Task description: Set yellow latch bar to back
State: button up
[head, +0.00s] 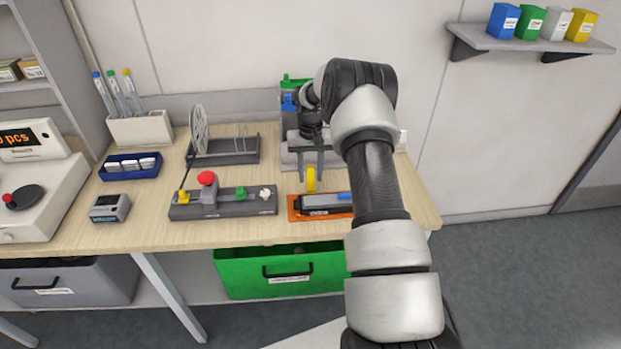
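A yellow upright piece (310,180), which looks like the yellow latch bar, stands at the left part of an orange-based device (322,212) near the table's front right. My gripper (311,176) points down over the device. Its two fingers are apart, with the yellow piece showing between and just below the tips. I cannot tell whether either finger touches it. My arm hides what lies right of the device.
A grey control panel (222,203) with a red knob and a small yellow part stands to the left. Behind it is a reel on a dark stand (232,151). A grey unit with green and blue parts (292,98) stands behind my gripper. A green bin (245,272) is below.

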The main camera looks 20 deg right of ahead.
notch_tip(320, 180, up, 16)
jog(key=shift+w+f+b, duration=0.25)
jog(key=shift+b, duration=0.1)
